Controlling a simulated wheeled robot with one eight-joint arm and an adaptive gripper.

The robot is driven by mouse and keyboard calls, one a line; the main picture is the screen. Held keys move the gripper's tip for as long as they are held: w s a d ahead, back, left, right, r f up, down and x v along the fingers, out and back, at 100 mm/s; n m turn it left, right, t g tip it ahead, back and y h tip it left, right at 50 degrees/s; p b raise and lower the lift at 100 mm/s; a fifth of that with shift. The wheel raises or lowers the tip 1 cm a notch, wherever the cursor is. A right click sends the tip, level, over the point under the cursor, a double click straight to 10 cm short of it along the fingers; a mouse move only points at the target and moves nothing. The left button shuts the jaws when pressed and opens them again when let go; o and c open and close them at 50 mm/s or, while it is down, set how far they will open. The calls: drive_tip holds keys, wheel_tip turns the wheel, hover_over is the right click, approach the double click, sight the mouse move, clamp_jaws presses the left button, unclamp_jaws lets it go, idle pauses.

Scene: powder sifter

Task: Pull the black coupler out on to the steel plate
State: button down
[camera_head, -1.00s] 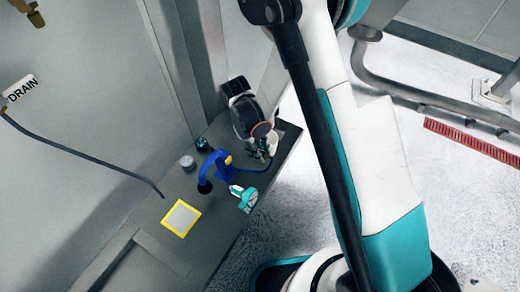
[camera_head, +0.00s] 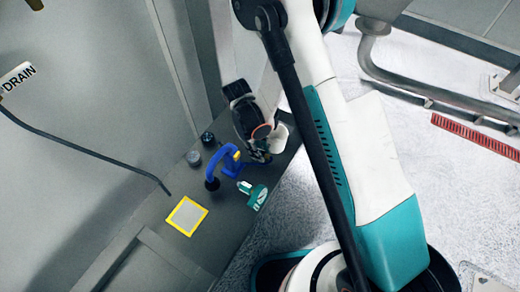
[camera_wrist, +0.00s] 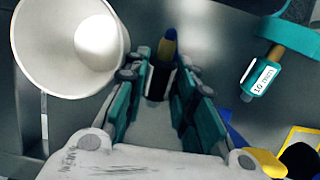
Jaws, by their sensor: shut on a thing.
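My gripper (camera_wrist: 160,105) is shut on a black coupler (camera_wrist: 157,84) with a blue and yellow piece at its far end. In the head view my gripper (camera_head: 261,156) is small and dark beside the blue curved piece (camera_head: 220,163), and the coupler cannot be made out there. The steel plate (camera_head: 186,216) is a grey square with a yellow border, flat on the dark ledge, to the lower left of my gripper. Its yellow edge also shows at the right of the wrist view (camera_wrist: 297,138).
A white cup (camera_wrist: 40,55) is close to the left of my jaws. A teal tagged piece (camera_head: 254,195) lies near the ledge (camera_head: 160,240) edge. A dark hose (camera_head: 90,152) hangs near the DRAIN label (camera_head: 17,76).

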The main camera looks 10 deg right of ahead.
drive_tip(key=shift+f, duration=0.5)
drive_tip(key=c, duration=1.2)
unclamp_jaws()
drive_tip(key=shift+c, duration=0.2)
drive_tip(key=shift+r, duration=0.1)
drive_tip(key=v, duration=1.2)
drive_tip(key=shift+w, duration=0.1)
